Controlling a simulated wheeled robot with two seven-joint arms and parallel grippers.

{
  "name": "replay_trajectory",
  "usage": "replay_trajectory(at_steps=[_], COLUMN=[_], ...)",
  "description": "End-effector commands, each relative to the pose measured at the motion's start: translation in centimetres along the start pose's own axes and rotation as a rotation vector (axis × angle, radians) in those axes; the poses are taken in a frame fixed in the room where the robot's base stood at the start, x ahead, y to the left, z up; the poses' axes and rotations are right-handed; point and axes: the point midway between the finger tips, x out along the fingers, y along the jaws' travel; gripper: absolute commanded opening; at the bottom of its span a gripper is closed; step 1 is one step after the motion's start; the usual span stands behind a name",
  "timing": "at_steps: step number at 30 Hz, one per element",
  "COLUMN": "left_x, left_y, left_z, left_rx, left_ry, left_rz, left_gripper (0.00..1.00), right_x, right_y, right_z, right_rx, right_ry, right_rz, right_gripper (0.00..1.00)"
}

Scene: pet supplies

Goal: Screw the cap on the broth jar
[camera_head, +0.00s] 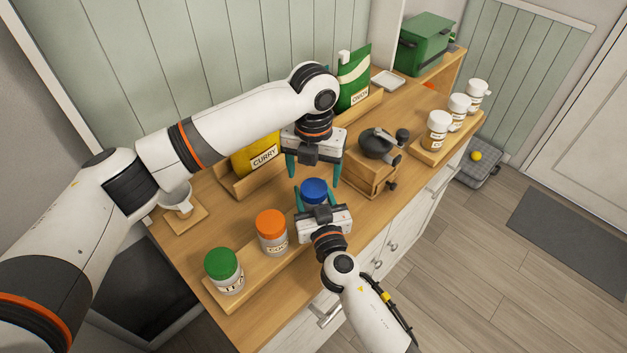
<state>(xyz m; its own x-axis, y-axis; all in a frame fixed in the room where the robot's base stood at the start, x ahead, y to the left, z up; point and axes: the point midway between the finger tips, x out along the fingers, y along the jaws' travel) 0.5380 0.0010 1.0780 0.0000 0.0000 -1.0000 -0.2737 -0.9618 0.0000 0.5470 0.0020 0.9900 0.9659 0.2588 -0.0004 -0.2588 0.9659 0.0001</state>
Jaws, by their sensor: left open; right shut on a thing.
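A blue cap (314,189) is near the middle of the counter, level by its look. The jar body under it is mostly hidden by my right gripper, and no label shows, so I cannot tell how the cap is seated. My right gripper (313,198) reaches in from the front and is shut, apparently on this jar below the cap. My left gripper (313,174) points down over the cap. It is open, with its teal fingers spread on either side of the cap; contact is not visible.
An orange-lidded jar (271,234) and a green-lidded jar (224,271) stand to the left on a wooden board. A grinder (376,160) stands close at right. A yellow curry pack (255,156) and a green pack (353,80) stand behind. Several white-lidded jars (437,131) are farther right.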

Motion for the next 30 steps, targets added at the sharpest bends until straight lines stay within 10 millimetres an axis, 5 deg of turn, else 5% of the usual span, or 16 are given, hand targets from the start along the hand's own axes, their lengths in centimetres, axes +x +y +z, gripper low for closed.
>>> replay_trajectory(at_steps=[9, 23, 24, 28, 30], left_x=[-6.2, -7.7, -7.7, -7.7, -7.7], left_y=[0.0, 0.0, 0.0, 0.0, 0.0], left_z=[-0.1, 0.0, 0.0, 0.0, 0.0], left_rx=[0.0, 0.0, 0.0, 0.0, 0.0], left_ry=[0.003, 0.0, 0.0, 0.0, 0.0], left_rz=[-0.001, 0.0, 0.0, 0.0, 0.0], left_gripper=[0.76, 0.76, 0.76, 0.76, 0.76], right_x=[0.0, 0.0, 0.0, 0.0, 0.0], right_y=[0.0, 0.0, 0.0, 0.0, 0.0], right_z=[-0.1, -0.1, -0.1, -0.1, -0.1], right_rx=[-0.001, 0.0, 0.0, 0.0, 0.0], right_ry=[0.002, 0.002, 0.002, 0.001, 0.001], right_rz=[-0.001, -0.001, -0.001, -0.001, -0.001], right_gripper=[0.0, 0.0, 0.56, 0.77, 0.78])
